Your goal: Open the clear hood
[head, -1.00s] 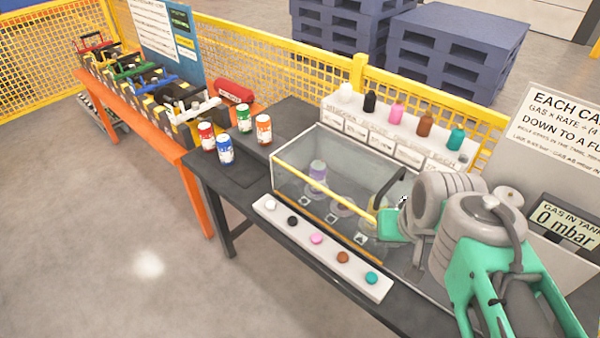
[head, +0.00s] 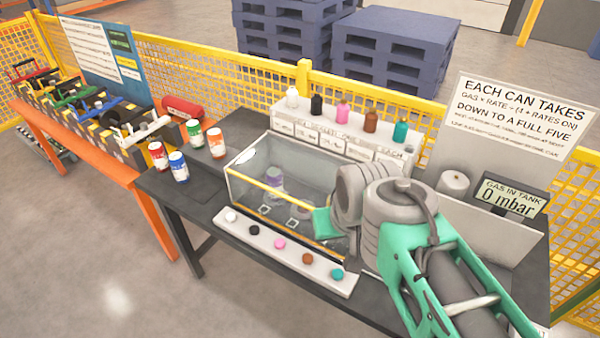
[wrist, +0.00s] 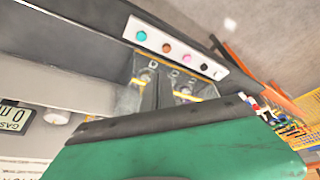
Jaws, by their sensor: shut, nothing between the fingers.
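The clear hood (head: 254,176) is a see-through box with yellow edging on the dark bench. A purple-and-grey can (head: 275,180) shows inside it. My arm hides the hood's right rear part and any handle there. In the wrist view my gripper (wrist: 190,125) fills the lower middle, shut and empty, with part of the yellow-edged station beyond it.
A white strip (head: 340,290) with coloured buttons lies along the hood's front. A rack (head: 284,124) of coloured bottles stands behind it. Several cans (head: 178,167) stand on the left. A gas display (head: 512,196) reads 0 mbar on the right. Yellow mesh fencing (head: 200,58) runs behind.

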